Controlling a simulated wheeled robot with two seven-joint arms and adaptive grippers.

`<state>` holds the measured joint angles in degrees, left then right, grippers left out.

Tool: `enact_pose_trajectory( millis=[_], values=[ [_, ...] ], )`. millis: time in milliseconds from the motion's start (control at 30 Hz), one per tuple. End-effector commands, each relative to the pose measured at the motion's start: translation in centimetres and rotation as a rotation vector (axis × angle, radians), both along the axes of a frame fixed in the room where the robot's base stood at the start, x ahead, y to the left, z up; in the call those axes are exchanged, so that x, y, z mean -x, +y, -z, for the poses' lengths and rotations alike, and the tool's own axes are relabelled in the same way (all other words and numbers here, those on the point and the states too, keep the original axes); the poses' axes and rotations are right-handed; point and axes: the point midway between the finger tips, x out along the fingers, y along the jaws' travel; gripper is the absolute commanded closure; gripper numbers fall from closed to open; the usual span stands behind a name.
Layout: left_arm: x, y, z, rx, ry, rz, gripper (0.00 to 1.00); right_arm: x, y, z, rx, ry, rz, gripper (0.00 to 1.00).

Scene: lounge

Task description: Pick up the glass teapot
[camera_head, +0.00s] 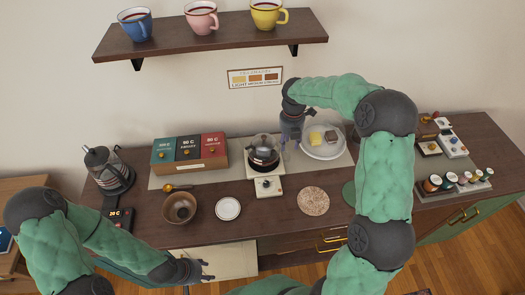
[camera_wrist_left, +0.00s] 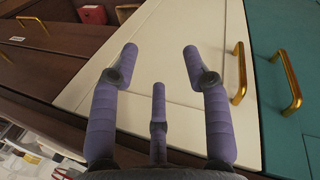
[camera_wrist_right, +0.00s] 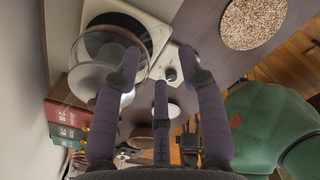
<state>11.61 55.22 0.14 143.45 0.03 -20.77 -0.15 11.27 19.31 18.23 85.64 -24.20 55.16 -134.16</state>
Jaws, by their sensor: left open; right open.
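In the right wrist view the fingers (camera_wrist_right: 158,65) are spread. My left gripper (camera_head: 203,270) is open and empty in front of the counter's front edge, facing a cream cabinet door (camera_wrist_left: 170,70).
A plate with small cakes (camera_head: 324,146) lies right of my right gripper. A box of packets (camera_head: 189,152) stands left of the teapot. A mug shelf (camera_head: 220,38) hangs above.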

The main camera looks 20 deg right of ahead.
Motion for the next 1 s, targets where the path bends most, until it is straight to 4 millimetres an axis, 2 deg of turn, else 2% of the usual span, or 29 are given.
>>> enact_pose_trajectory(
  millis=[200,467,733,833,1000],
  values=[
    [0.0,0.0,0.6,0.0,0.0,0.0,0.52,0.1,0.0,3.5,0.0,0.004,0.0,0.59],
    [0.0,0.0,0.8,0.0,0.0,0.0,0.52,0.2,0.0,5.2,-0.001,0.002,0.002,0.59],
    [0.0,0.0,1.6,0.0,0.0,0.0,0.52,0.5,-0.1,8.9,-0.001,0.005,0.0,0.59],
    [0.0,0.0,1.7,0.0,0.0,0.0,0.52,0.4,-0.1,9.6,-0.001,0.002,0.001,0.59],
    [0.0,0.0,1.7,0.0,0.0,0.0,0.52,0.4,-0.1,9.7,-0.001,0.001,0.001,0.59]
  ],
)
